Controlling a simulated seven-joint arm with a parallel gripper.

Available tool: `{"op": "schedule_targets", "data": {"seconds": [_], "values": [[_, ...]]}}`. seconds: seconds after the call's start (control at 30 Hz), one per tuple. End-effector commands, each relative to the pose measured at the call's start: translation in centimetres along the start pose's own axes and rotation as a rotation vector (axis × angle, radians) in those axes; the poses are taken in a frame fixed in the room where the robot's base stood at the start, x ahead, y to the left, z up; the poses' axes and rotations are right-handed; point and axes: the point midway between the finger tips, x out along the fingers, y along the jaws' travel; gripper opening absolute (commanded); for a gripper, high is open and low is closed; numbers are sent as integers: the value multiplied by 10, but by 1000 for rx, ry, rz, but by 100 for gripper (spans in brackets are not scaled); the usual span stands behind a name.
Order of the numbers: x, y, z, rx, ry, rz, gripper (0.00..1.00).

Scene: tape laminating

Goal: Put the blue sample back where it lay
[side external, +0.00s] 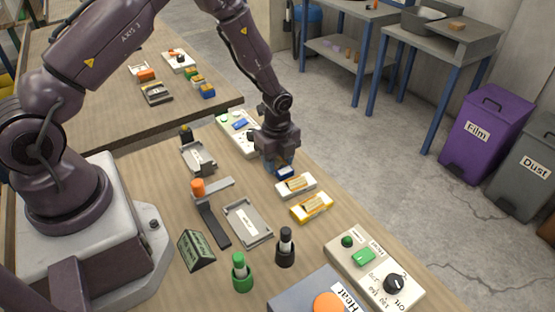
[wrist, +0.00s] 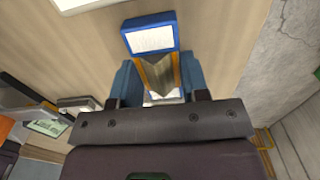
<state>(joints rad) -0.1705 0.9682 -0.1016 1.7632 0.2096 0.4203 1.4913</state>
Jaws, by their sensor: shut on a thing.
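The blue sample (side external: 285,170) is a small block with a white label. My gripper (side external: 279,160) is shut on it, at or just above the wooden bench, beyond the white-and-orange sample. In the wrist view the blue sample (wrist: 150,36) shows its blue rim and white face past the fingers of my gripper (wrist: 158,82). A brown-gold band crosses it between the fingers, and my gripper body hides the rest. I cannot tell whether its underside touches the bench. A white-and-orange sample (side external: 296,185) and a yellow sample (side external: 312,207) lie nearby in a row towards the front.
Grey trays (side external: 248,222) lie left of the samples, beside a dark stand with an orange knob (side external: 198,188). Control panels sit behind (side external: 238,124) and at front right (side external: 375,268). The bench's right edge is close to the samples.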

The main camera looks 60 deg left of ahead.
Motion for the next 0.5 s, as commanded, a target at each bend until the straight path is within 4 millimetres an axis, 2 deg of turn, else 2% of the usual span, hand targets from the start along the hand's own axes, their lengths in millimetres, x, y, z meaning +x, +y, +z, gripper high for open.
{"op": "schedule_targets", "data": {"seconds": [0.13, 0.17, 0.27, 0.5], "values": [[3, 0, 0, 0, 1, 1, 14], [3, 0, 0, 0, 1, 1, 44], [3, 0, 0, 0, 1, 0, 67], [3, 0, 0, 0, 0, 0, 67]]}}
